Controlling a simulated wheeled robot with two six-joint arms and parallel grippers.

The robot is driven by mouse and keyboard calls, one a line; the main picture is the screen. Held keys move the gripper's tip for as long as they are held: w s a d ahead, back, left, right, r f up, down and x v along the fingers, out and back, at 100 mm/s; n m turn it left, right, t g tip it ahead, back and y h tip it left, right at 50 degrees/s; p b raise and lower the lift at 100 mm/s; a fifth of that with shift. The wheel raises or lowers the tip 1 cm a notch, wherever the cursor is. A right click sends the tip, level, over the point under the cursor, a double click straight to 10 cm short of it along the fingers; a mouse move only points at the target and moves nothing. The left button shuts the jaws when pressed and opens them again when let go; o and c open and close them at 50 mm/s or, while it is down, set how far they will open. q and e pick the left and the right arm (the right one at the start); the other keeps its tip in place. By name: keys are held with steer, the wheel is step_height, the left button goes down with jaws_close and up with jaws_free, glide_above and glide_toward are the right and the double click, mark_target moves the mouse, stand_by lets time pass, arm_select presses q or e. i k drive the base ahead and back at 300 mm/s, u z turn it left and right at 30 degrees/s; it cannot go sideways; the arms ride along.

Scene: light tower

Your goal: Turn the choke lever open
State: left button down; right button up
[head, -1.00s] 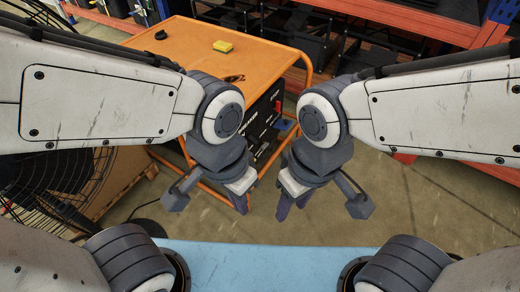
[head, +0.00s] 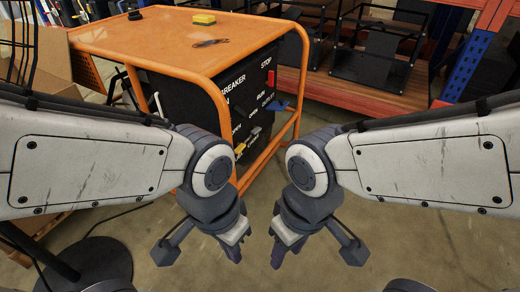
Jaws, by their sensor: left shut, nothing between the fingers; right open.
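The orange-framed generator (head: 160,38) stands ahead, its black panel (head: 190,95) facing right toward me. Labels on it include BREAKER, STOP and RUN; others are too small to read surely. A lever with a yellow end (head: 240,148) and a grey lever (head: 254,133) stick out low on the panel, and a blue part (head: 278,106) sits to their right. I cannot tell which is the choke lever. My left gripper (head: 234,250) is shut and empty, below and in front of the panel. My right gripper (head: 278,256) is open and empty beside it. Neither touches the generator.
A yellow sponge (head: 204,19), a dark tool (head: 210,43) and a small black object (head: 135,15) lie on the generator's top. Orange frame bars edge the panel. A shelf rack (head: 345,95) stands behind at right. A fan base (head: 95,265) is at lower left. Floor at right is clear.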

mark_target(256, 129)
steer(key=z, duration=0.05)
steer(key=k, duration=0.65)
steer(key=z, duration=0.65)
steer(key=i, duration=1)
steer(key=u, duration=0.35)
